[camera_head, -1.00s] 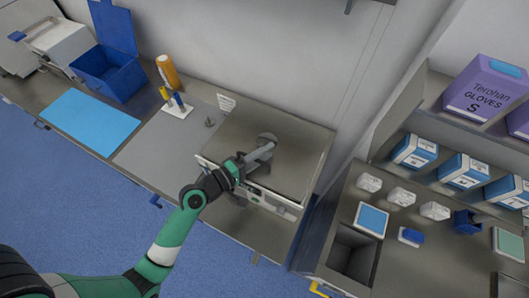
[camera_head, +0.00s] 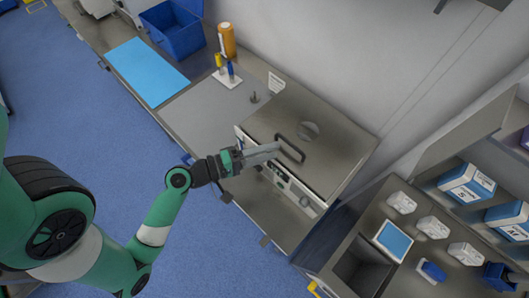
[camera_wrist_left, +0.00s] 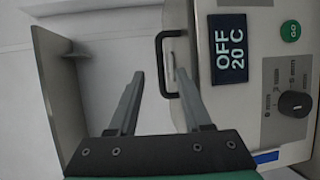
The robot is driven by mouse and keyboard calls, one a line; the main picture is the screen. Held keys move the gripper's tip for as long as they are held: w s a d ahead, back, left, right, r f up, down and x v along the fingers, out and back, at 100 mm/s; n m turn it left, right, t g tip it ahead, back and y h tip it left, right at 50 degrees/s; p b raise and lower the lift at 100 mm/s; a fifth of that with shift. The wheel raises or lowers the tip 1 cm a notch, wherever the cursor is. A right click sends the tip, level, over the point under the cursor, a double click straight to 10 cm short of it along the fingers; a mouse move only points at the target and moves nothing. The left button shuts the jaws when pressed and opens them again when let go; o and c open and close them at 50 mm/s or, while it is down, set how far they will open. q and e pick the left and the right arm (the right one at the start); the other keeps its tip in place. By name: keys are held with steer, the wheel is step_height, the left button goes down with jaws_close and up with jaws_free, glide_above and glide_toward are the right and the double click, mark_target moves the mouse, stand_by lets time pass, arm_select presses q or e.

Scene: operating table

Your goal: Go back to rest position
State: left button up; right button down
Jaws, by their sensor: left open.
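My left gripper (camera_head: 272,150) is open and empty, at the front left of a metal box-shaped device (camera_head: 335,150) with a closed lid. A dark bar handle (camera_head: 290,148) on the lid lies just beyond the fingertips. In the left wrist view, the two grey fingers (camera_wrist_left: 160,76) are spread apart with nothing held. The handle (camera_wrist_left: 159,62) shows between and beyond the fingertips there, apparently not gripped; the exact gap is unclear. The device's panel (camera_wrist_left: 275,75) reads "OFF 20C". My right gripper is out of view.
On the left counter are a blue mat (camera_head: 147,72), a blue bin (camera_head: 177,30), an orange bottle (camera_head: 228,40) and a small tube stand (camera_head: 227,78). The right counter holds a recessed bin (camera_head: 362,265), several white containers and boxes. The floor at left is clear.

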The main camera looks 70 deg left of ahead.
arm_select(q)
steer(key=shift+s+r, duration=0.1)
steer(key=shift+s, duration=0.4)
steer(key=shift+d, duration=0.1)
